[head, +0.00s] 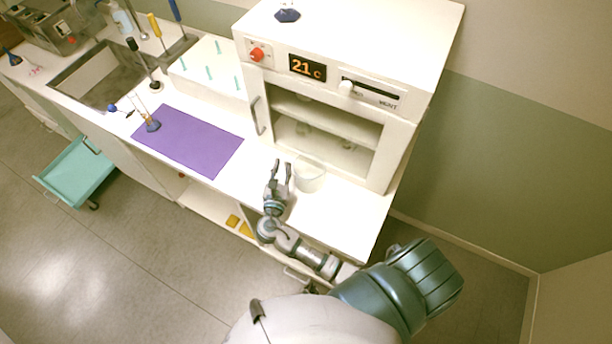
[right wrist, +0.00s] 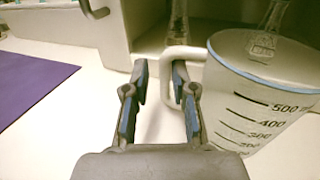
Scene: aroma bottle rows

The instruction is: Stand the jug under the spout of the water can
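The jug (head: 311,177) is a clear, see-through vessel standing upright on the white counter in front of the cabinet's open front. In the right wrist view the jug (right wrist: 262,95) is at the right, with dark volume marks and a pale handle (right wrist: 168,75) toward my gripper. My right gripper (head: 282,165) is just left of the jug. In the right wrist view its fingers (right wrist: 160,70) are apart, and the handle shows between them; I cannot tell whether they touch it. My left gripper is not in view. I cannot make out a water can or its spout.
The white cabinet (head: 412,112) with a 21 °C display stands behind the jug. A purple mat (head: 190,140), a flask (head: 152,125), a pegged white board (head: 205,62) and a sink (head: 98,78) lie to the left. A teal cart (head: 75,172) stands on the floor.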

